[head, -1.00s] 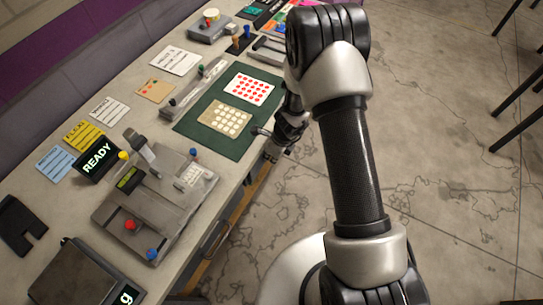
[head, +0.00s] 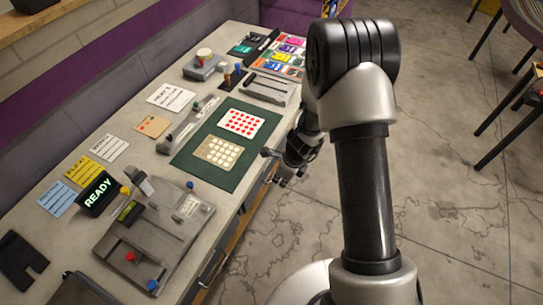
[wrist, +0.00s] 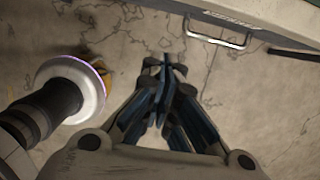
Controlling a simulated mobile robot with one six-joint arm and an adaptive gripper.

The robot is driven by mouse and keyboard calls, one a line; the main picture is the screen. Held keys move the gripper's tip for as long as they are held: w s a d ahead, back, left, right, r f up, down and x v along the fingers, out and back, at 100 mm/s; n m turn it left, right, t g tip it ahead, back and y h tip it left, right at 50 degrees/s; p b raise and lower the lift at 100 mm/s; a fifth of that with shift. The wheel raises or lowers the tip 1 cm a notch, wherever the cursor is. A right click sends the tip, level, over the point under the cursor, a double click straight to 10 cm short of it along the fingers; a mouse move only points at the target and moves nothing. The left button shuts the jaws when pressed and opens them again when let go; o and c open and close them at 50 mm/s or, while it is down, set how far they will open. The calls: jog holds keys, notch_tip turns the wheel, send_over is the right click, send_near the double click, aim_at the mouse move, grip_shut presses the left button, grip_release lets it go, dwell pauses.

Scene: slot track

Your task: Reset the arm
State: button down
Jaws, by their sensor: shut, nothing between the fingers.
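My gripper (wrist: 165,72) is shut and empty in the wrist view, with its fingers together over the bare floor. In the head view my arm stands up at the right of the bench (head: 150,88). The wrist view also shows the bench's edge with a drawer handle (wrist: 217,33) beyond the fingertips.
The bench holds a green mat (head: 190,163) with two dotted cards, a grey device (head: 165,235) by a READY sign (head: 97,193), slotted tracks (head: 270,87) and paper notes. Chairs (head: 510,130) stand at the far right. The floor (head: 450,220) between is clear.

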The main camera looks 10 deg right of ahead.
jog(key=s+a+r+n+t+b, duration=0.1)
jog(key=s+r+n, duration=0.2)
jog(key=r+n, duration=0.65)
jog(key=s+a+r+n+t, duration=0.1)
jog(key=s+a+r+n, duration=0.2)
jog(key=r, duration=1.2)
jog(key=s+d+r+n, duration=0.2)
jog(key=s+r+n, duration=0.1)
jog(key=s+n, duration=0.1)
jog(key=s+d+r+n+h, duration=0.1)
jog(key=s+d+r+n, duration=0.1)
jog(key=s, duration=0.5)
jog(key=s+d+r+n+t+h+b, duration=0.1)
jog(key=s+d+r+n, duration=0.2)
jog(key=s+n, duration=0.3)
jog(key=shift+s+r+n, duration=0.25)
jog(key=shift+r+n, duration=0.1)
jog(key=shift+r, duration=0.15)
jog(key=shift+d, duration=0.1)
